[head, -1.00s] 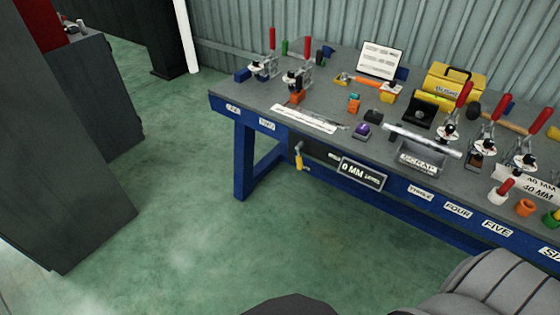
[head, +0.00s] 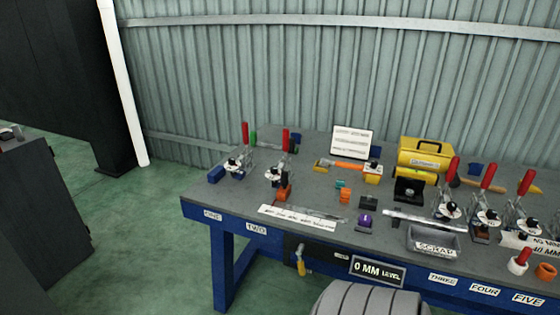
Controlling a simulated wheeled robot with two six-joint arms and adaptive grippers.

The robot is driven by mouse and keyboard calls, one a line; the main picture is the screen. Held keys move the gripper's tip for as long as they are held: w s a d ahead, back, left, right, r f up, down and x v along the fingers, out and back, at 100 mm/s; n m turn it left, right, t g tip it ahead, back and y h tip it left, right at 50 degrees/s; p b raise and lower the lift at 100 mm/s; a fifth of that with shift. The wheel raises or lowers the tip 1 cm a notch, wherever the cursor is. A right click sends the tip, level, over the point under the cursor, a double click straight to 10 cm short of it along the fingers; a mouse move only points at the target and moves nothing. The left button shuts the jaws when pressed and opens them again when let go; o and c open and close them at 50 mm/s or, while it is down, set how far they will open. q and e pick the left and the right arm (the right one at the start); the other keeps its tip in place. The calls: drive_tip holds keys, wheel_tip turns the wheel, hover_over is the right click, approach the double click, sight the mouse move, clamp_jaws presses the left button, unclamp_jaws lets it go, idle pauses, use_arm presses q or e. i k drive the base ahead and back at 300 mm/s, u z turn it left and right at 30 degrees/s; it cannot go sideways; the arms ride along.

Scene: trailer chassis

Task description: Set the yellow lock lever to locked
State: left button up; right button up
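The yellow lock lever (head: 301,262) is in the head view, on the front of the blue workbench below its top edge. It hangs roughly straight down beside a dark panel, left of the "0 MM LEVEL" sign (head: 378,270). It is small in the picture, and its exact setting cannot be read. Neither of my grippers is in view, and nothing is seen touching the lever.
The workbench (head: 205,202) carries red-handled clamps, a yellow toolbox (head: 425,155), a grey scrap tray (head: 433,241) and small parts. A dark cabinet (head: 40,220) stands at the left. Green floor (head: 140,225) between cabinet and bench is clear.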

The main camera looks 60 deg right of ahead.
sight(300, 264)
drive_tip(key=z, duration=0.65)
drive_tip(key=i, duration=0.8)
drive_tip(key=z, duration=0.95)
